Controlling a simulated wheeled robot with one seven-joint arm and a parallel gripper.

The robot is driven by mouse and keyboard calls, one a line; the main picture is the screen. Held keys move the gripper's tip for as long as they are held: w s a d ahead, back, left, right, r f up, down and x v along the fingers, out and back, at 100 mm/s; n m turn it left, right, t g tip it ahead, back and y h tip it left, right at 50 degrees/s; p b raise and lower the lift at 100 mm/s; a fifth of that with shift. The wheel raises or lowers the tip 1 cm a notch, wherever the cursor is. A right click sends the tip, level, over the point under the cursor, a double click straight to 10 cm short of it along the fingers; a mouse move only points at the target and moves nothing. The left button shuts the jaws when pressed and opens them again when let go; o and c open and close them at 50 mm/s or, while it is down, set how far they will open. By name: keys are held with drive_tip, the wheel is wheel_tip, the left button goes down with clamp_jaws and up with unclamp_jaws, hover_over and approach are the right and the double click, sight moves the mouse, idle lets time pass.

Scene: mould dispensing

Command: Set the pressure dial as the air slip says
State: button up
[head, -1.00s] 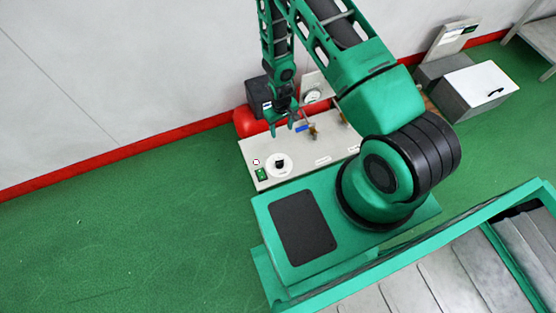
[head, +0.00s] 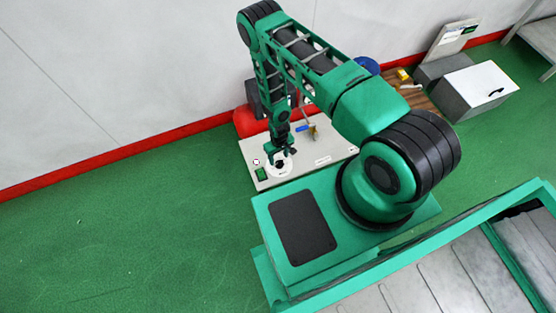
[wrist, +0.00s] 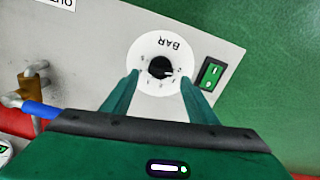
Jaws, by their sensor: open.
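The pressure dial is a black knob (wrist: 160,68) on a round white scale plate (wrist: 145,49) marked BAR, which appears upside down in the wrist view. In the head view the scale plate (head: 284,172) is partly covered by my gripper (head: 280,152). In the wrist view my gripper (wrist: 160,85) is open, with one green finger on each side of the knob and a gap to it on both sides. The knob's exact setting is too small to read. I cannot make out an air slip for certain.
The pale panel (head: 329,149) also carries a green switch (wrist: 211,73) and a brass valve with a blue handle (wrist: 40,108). A red tank (head: 245,122) stands behind it by the wall. A grey box with a white lid (head: 482,82) stands at the right.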

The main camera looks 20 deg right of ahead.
sight(279, 163)
drive_tip(key=shift+f, duration=1.3)
drive_tip(key=c, duration=1.1)
drive_tip(key=shift+o, duration=0.2)
